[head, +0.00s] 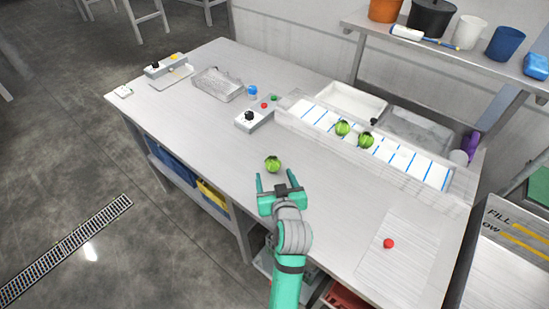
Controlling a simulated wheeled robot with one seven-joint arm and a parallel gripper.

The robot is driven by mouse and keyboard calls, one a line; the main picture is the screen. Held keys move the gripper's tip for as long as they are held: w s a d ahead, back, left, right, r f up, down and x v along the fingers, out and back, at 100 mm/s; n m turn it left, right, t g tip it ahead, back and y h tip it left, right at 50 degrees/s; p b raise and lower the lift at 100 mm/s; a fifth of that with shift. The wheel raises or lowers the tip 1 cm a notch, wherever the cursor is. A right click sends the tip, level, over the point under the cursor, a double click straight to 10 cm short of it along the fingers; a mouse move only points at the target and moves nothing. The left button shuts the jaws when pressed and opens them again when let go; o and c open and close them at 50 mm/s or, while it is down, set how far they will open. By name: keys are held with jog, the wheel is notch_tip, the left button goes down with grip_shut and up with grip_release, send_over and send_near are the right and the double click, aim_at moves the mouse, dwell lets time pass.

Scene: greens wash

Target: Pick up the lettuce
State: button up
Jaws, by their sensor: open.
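A round green lettuce (273,164) sits on the bare grey worktop, just beyond my gripper's fingertips. Two more lettuces lie on the white, blue-striped channel at the right, one at the left (342,128) and one beside it (366,139). My gripper (280,177) is open and empty above the table's near side, its two green fingers spread and pointing toward the lone lettuce. A small gap shows between the fingers and that lettuce. The gripper's exact height above the worktop is hard to tell.
A grey control box (257,114) with coloured buttons stands behind the lone lettuce, and a wire basket (217,83) is further left. The striped channel (410,160) has raised walls. A red round object (388,243) lies on the ribbed mat at right. The worktop left of the lettuce is clear.

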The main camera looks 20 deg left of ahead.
aim_at(273, 170)
jog(key=shift+x, duration=1.2)
jog(key=shift+w+f, duration=0.35)
jog(key=shift+x, duration=2.75)
jog(key=shift+w+d+r, duration=0.1)
jog(key=shift+w+r, duration=0.05)
jog(key=shift+r, duration=0.05)
jog(key=c, duration=1.2)
jog(key=shift+o, duration=0.2)
